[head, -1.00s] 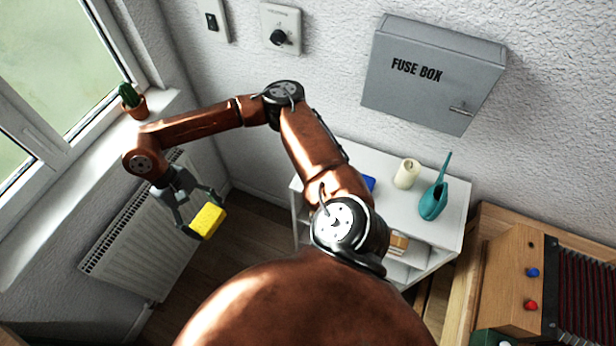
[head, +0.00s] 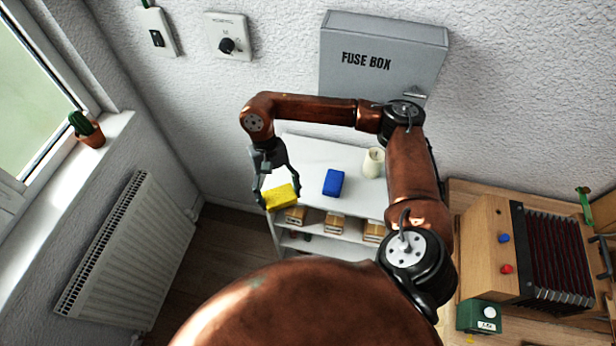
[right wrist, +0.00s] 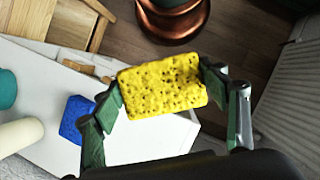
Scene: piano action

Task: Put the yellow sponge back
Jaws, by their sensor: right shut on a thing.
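The yellow sponge (head: 281,196) is held in my right gripper (head: 277,187), near the front left corner of the white shelf's top. In the right wrist view the sponge (right wrist: 162,86) sits between both fingers of the gripper (right wrist: 160,95), which touch its two ends. A blue sponge-like block (head: 333,182) lies on the shelf top (head: 308,155), to the right of the yellow sponge; it also shows in the right wrist view (right wrist: 76,119). My left gripper is not in view.
A cream candle (head: 374,162) stands on the shelf top right of the blue block. Small wooden boxes (head: 334,222) fill the shelf below. The fuse box (head: 380,60) hangs above. A potted cactus (head: 88,131) is on the windowsill; a radiator (head: 125,245) is below it.

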